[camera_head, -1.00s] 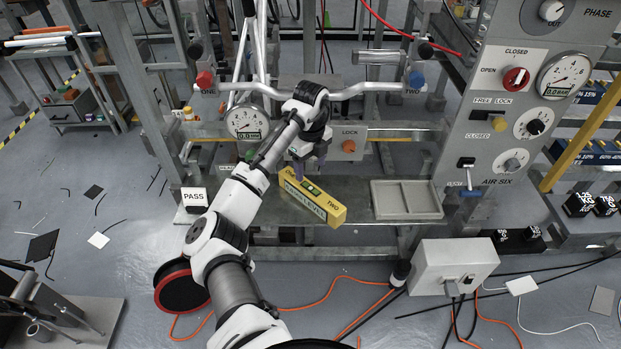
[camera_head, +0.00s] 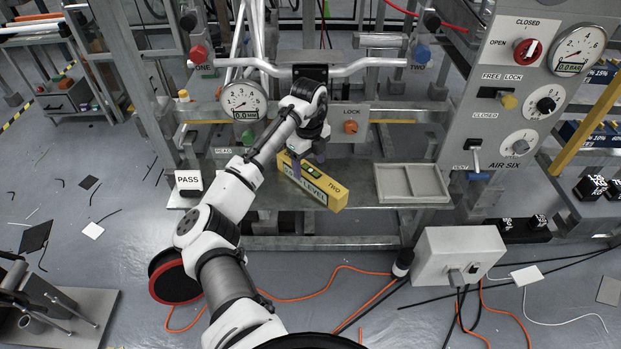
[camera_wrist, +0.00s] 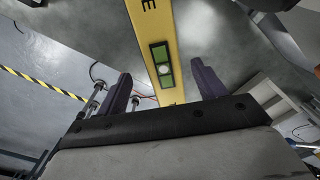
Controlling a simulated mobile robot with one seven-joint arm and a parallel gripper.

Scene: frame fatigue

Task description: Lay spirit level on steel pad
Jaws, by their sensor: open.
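The yellow spirit level (camera_head: 335,193), with a green vial and a pale label, sits slantwise at the front of a grey steel shelf, its near right end by the shelf's front edge. My gripper (camera_head: 306,163) is over its far left part. In the wrist view the open fingers of my gripper (camera_wrist: 162,88) stand on either side of the level (camera_wrist: 152,28), with a gap showing on each side. The green vial lies between them. I cannot tell which surface is the steel pad; the grey steel surface (camera_head: 357,172) shows around the level.
A shallow grey tray (camera_head: 411,198) stands right of the level. A PASS block (camera_head: 188,183) stands at the left. A handlebar (camera_head: 353,68) and gauge (camera_head: 243,101) are behind my arm. A control panel (camera_head: 515,110) rises at the right. Cables lie on the floor below.

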